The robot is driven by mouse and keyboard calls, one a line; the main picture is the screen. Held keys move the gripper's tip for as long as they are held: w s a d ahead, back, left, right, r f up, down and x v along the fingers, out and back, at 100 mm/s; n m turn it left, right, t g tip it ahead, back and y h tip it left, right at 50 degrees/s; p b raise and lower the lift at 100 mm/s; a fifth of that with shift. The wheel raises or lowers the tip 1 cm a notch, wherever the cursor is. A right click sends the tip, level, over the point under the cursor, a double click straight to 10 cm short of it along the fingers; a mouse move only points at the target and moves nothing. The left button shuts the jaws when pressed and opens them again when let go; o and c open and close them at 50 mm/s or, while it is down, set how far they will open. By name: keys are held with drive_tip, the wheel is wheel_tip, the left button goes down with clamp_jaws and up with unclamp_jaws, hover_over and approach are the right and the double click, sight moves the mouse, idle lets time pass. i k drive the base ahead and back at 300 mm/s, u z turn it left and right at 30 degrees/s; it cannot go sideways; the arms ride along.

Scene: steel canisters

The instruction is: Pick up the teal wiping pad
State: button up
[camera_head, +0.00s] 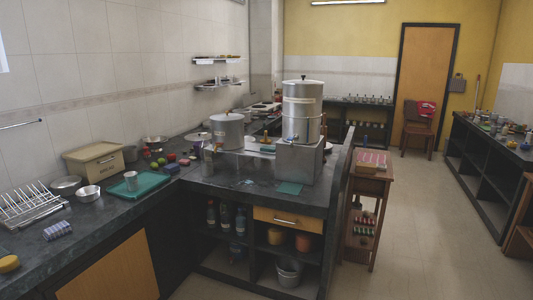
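A flat teal pad (289,188) lies on the dark counter, near the front edge, just in front of the steel box under the tall canister. It looks like the teal wiping pad. My gripper is not in view.
The tall steel canister (302,105) stands on a steel box (298,162); a shorter lidded canister (228,133) stands left. A larger teal board (154,181) lies on the left counter. A wooden stand (373,177) is right of the counter. The floor (425,235) at right is open.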

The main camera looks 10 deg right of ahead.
sight(269, 149)
drive_tip(key=u, duration=0.4)
drive_tip(key=i, duration=0.9)
drive_tip(key=u, duration=0.4)
drive_tip(key=i, duration=1)
drive_tip(key=z, duration=0.55)
drive_tip(key=i, duration=1.05)
drive_tip(key=z, duration=0.4)
